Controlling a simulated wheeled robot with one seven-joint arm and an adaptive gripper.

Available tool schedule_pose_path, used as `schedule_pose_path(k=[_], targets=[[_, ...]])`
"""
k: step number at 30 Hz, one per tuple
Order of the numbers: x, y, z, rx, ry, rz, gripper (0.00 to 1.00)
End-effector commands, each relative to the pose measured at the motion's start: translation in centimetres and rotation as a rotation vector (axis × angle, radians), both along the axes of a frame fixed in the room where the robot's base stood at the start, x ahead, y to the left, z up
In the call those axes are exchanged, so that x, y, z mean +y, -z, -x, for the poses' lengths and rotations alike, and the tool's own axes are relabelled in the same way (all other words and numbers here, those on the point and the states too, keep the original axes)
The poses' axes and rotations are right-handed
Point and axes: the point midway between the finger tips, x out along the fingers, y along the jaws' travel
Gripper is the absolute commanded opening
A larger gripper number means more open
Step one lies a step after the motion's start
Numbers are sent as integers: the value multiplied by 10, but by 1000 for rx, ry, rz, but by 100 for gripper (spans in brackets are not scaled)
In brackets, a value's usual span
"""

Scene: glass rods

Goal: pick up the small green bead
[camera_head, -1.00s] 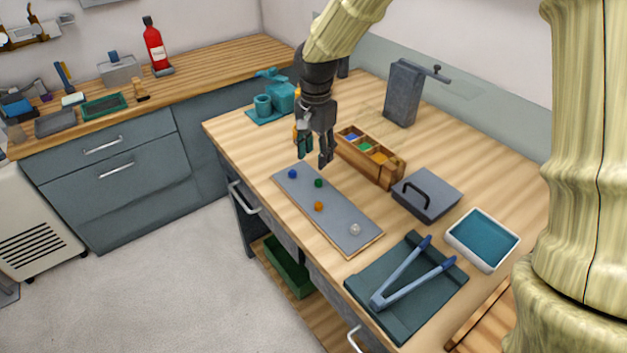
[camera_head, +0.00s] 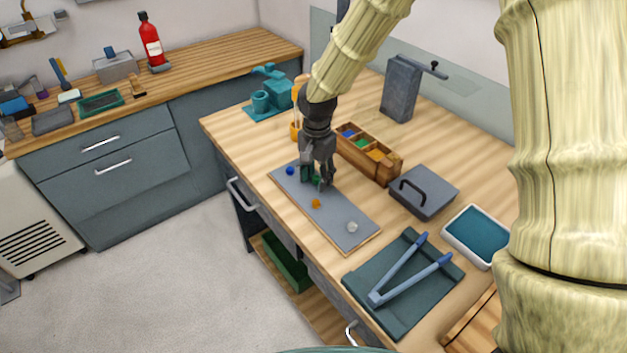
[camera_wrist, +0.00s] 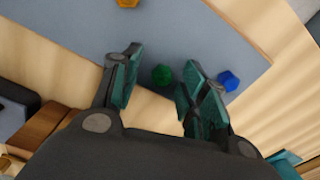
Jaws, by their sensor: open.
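The small green bead (camera_wrist: 162,75) lies on the grey board (camera_head: 332,220) on the wooden worktop. In the wrist view it sits between the two fingertips of my gripper (camera_wrist: 155,85), closer to the right-hand finger. Whether it touches that finger I cannot tell. My gripper (camera_head: 317,183) is open, low over the board, and partly covers the green bead (camera_head: 317,181) in the head view. Both fingers have teal inner pads.
On the same board are a blue bead (camera_head: 290,171), an orange bead (camera_head: 316,203) and a clear bead (camera_head: 352,227). A wooden compartment box (camera_head: 372,168) stands just behind. A lidded grey box (camera_head: 424,192) and a dark tray (camera_head: 390,318) with blue tongs are to the right.

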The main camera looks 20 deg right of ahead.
Motion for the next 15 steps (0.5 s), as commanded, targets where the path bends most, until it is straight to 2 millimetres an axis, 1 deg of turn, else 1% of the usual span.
schedule_pose_path(k=[4, 5, 6, 10, 15], targets=[[0, 0, 0, 0, 0, 0, 44], [0, 0, 0, 0, 0, 0, 40], [0, 0, 0, 0, 0, 0, 33], [0, 0, 0, 0, 0, 0, 9], [0, 0, 0, 0, 0, 0, 8]])
